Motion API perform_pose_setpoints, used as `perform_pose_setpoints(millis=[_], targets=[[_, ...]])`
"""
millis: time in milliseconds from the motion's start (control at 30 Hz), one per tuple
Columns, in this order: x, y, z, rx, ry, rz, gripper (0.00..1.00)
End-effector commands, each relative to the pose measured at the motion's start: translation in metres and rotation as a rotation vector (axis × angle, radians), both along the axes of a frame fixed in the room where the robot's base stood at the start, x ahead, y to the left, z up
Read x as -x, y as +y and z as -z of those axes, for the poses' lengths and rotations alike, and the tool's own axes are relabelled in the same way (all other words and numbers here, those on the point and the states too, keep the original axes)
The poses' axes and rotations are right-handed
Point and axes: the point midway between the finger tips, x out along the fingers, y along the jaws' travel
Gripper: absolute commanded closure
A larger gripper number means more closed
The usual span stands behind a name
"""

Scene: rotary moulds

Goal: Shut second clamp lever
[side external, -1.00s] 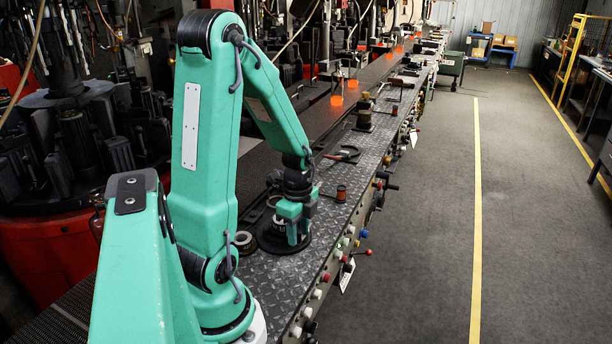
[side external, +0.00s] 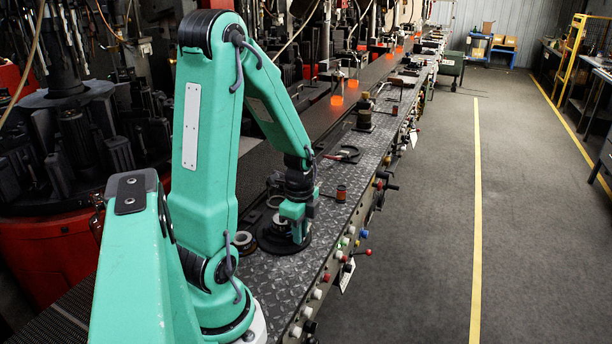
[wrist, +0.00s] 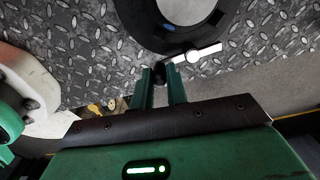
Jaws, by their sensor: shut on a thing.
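A black round mould base (side external: 272,243) sits on the diamond-plate bench and fills the top of the wrist view (wrist: 140,30). A short silver clamp lever (wrist: 200,52) with a dark end lies at the mould's near edge. My gripper (wrist: 161,74) is shut on the lever's dark end, between two green fingers. In the side view my gripper (side external: 294,230) is low over the mould's right part and hides the lever there. Only one lever can be made out; I cannot tell from the side view how a second one stands.
A dark ring (side external: 243,242) lies left of the mould. Knobs and coloured buttons line the bench's right edge. The floor to the right is clear.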

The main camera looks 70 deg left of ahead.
Motion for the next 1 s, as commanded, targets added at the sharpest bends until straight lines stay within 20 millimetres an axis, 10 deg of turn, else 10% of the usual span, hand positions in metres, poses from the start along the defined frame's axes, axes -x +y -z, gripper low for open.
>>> perform_pose_setpoints(millis=[1000], targets=[[-0.038, -0.009, 0.000, 0.007, 0.000, -0.882, 1.00]])
